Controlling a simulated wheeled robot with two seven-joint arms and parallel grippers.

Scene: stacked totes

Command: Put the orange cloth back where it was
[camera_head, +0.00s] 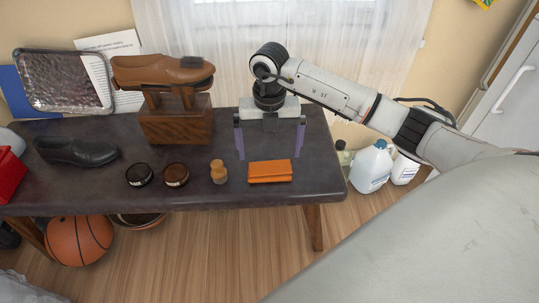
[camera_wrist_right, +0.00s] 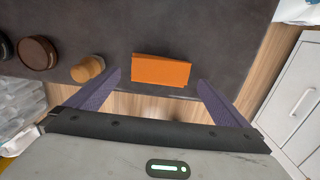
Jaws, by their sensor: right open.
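The orange cloth (camera_head: 270,171) lies folded flat on the dark table near its front edge, right of the small wooden brush. In the right wrist view the cloth (camera_wrist_right: 161,70) shows ahead of and between the two fingers, touching neither. My right gripper (camera_head: 270,156) is open and empty, its purple fingers pointing down above the table, with the cloth just in front in the head view. It also shows in the right wrist view (camera_wrist_right: 160,88). My left gripper is not in view.
On the table (camera_head: 230,194) stand a wooden brush (camera_head: 218,172), two polish tins (camera_head: 175,175), a black shoe (camera_head: 76,151) and a wooden stand (camera_head: 176,122) bearing a brown shoe (camera_head: 162,71). White jugs (camera_head: 371,168) and a basketball (camera_head: 79,240) are on the floor.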

